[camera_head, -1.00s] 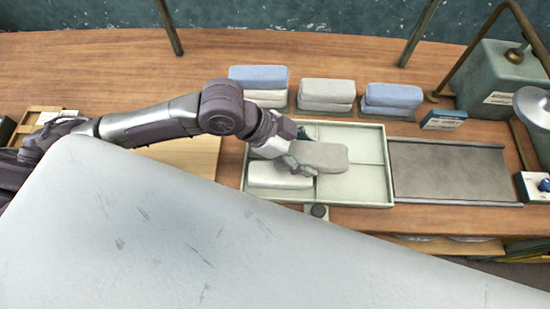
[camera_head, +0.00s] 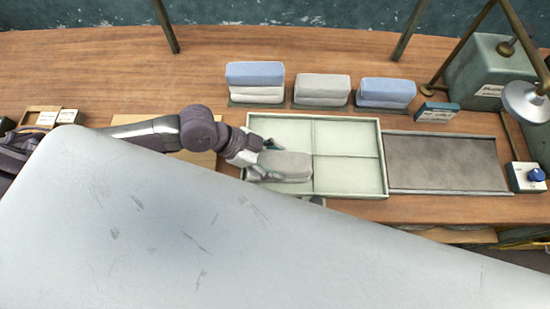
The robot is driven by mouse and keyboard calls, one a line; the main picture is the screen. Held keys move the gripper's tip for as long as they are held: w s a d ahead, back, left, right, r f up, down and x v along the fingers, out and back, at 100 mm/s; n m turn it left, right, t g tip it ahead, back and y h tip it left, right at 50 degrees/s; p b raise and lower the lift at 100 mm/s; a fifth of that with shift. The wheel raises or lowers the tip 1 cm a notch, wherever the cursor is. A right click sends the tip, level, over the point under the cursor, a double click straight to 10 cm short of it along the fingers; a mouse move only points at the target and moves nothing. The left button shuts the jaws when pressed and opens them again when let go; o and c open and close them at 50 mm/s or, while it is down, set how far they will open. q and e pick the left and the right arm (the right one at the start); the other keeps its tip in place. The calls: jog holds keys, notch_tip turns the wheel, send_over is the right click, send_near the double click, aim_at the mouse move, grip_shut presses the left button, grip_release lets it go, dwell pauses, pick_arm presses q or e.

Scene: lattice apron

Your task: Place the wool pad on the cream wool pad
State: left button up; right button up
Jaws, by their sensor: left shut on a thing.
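The grey wool pad (camera_head: 292,165) is held flat in my left gripper (camera_head: 270,162), over the front left compartment of the pale green divided tray (camera_head: 383,165). The gripper is shut on its left end. The cream wool pad that lay in that compartment is hidden now behind the grey pad, the gripper and the large pale surface in front. I cannot tell whether the grey pad touches it. My right gripper is out of view.
Behind the tray stand stacks of pads: blue on cream (camera_head: 256,75), grey (camera_head: 322,88) and blue (camera_head: 387,91). A dark grey mat (camera_head: 445,162) lies right of the tray. A lamp (camera_head: 527,100) and a switch box (camera_head: 528,177) stand far right. The tray's other compartments are empty.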

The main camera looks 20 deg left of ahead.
pick_arm(q)
jog(key=o, duration=1.1)
jog(key=shift+f, duration=0.1)
jog(key=shift+a+r, duration=0.25)
jog(key=b+v, duration=0.2)
jog(key=v, duration=0.9)
jog(key=shift+r, duration=0.25)
jog(key=shift+s+a, duration=0.1)
jog(key=shift+a, duration=0.05)
